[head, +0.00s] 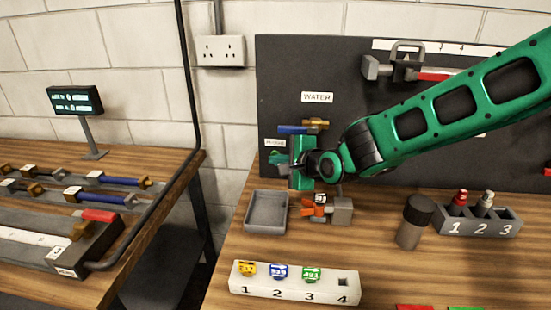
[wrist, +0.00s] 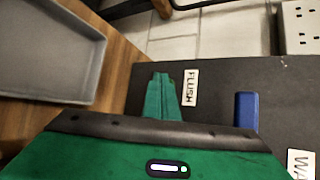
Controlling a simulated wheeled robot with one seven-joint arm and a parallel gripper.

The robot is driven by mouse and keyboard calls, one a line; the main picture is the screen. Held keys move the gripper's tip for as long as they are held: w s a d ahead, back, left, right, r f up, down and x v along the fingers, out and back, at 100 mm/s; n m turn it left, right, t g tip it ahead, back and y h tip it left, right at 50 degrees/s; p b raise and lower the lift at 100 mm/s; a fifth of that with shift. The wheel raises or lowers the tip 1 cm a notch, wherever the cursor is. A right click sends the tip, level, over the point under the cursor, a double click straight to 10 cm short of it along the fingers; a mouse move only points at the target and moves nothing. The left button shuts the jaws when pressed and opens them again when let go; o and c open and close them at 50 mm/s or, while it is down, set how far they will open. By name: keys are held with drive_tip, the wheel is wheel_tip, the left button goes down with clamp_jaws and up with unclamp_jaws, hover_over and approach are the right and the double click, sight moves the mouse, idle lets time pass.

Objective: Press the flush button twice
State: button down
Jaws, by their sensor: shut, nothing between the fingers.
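My gripper (head: 276,158) is shut and empty, its fingers pointing left, close to the lower left of the dark panel (head: 335,150). The FLUSH label (head: 274,142) is on the panel just above the fingertips. In the wrist view the closed green fingers (wrist: 162,95) lie beside the FLUSH label (wrist: 190,87). The flush button itself does not show in either view; my gripper may be covering it. I cannot tell whether the fingertips touch anything.
A blue handle (head: 292,129) sits just above my gripper, under the WATER label (head: 317,97). An empty grey tray (head: 266,212) stands below on the wooden bench. A dark-capped cylinder (head: 415,222) and a numbered rack (head: 478,222) are to the right. A white tag block (head: 295,285) lies in front.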

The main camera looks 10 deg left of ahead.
drive_tip(key=shift+s+d, duration=0.1)
drive_tip(key=shift+s, duration=0.65)
drive_tip(key=shift+s+d, duration=0.1)
drive_tip(key=shift+s, duration=2.4)
